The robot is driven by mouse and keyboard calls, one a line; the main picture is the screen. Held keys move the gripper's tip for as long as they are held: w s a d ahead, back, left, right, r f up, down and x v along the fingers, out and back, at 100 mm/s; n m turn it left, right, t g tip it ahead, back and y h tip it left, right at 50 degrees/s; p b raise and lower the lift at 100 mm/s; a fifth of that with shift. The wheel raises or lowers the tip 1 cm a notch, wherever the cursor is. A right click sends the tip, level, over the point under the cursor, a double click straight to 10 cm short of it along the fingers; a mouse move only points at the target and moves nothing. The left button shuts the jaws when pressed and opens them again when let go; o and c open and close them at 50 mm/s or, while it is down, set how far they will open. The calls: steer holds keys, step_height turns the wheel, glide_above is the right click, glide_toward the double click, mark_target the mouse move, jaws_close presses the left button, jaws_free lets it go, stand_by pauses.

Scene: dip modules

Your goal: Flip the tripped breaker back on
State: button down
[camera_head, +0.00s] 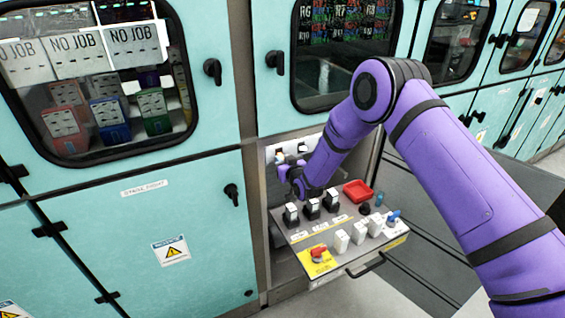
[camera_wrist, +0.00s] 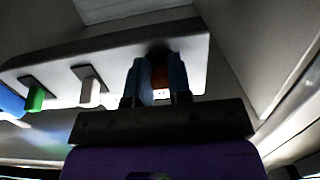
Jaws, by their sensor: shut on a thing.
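A pale breaker strip (camera_wrist: 125,62) runs across the wrist view, inside a recess. A green switch (camera_wrist: 36,97) and a white switch (camera_wrist: 90,90) stand on it to the left. My gripper (camera_wrist: 159,72) is at the right part of the strip, with its two blue fingers closed around an orange-red switch (camera_wrist: 159,77). The fingers hide most of that switch, so I cannot tell its exact position. In the head view the strip (camera_head: 283,152) shows at the back of the open recess, and my wrist hides the fingertips.
Below the recess a pulled-out control shelf (camera_head: 338,228) carries black switches (camera_head: 311,208), white switches (camera_head: 342,240), a red tray (camera_head: 358,191) and a red knob (camera_head: 318,253). Teal cabinets (camera_head: 140,225) stand on both sides. Recess walls (camera_wrist: 240,50) are close around my gripper.

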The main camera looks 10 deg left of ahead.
steer(key=shift+s+d+r+g+h, duration=0.1)
steer(key=shift+r+g+h, duration=0.2)
steer(key=shift+g+h, duration=0.5)
steer(key=shift+s+r+g+h, duration=0.1)
steer(key=shift+r+g+h, duration=0.25)
steer(key=shift+g, duration=0.75)
steer(key=shift+f, duration=0.1)
steer(key=c, duration=1)
jaws_free()
steer(key=shift+c, duration=0.2)
steer(key=v, duration=1)
steer(key=shift+s+r, duration=0.2)
steer(key=shift+r, duration=0.2)
steer(key=shift+d, duration=0.1)
